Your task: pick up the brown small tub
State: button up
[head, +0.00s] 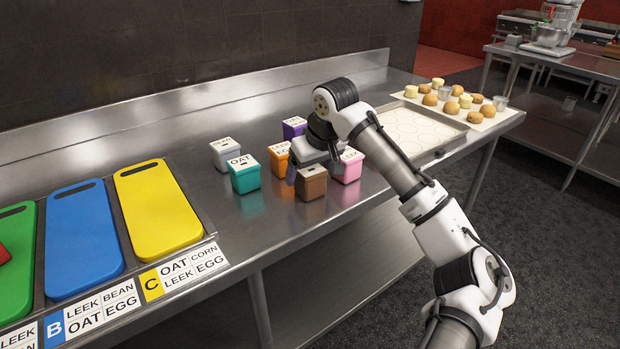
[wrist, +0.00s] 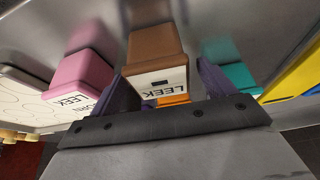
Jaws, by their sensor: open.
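The brown small tub (head: 311,184) stands on the steel counter, at the front of a group of small tubs. In the wrist view the brown tub (wrist: 153,45) shows a white lid marked LEEK with a dark slot. My gripper (head: 314,164) is just above and behind it in the head view and hides part of its top. In the wrist view my gripper (wrist: 165,80) is open, with one dark finger on each side of the tub's lid. I cannot tell whether the fingers touch it. Nothing is held.
A pink tub (head: 349,165) stands close on the right, an orange one (head: 279,161) behind left. Teal (head: 245,175), grey (head: 224,154) and purple (head: 293,128) tubs are nearby. Coloured boards (head: 158,208) lie left; a tray (head: 425,130) lies right. The counter's front edge is near.

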jog(key=shift+w+a+f, duration=0.1)
jog(key=shift+w+f, duration=0.05)
jog(key=shift+f, duration=0.3)
jog(key=c, duration=1.2)
jog(key=shift+r, duration=0.1)
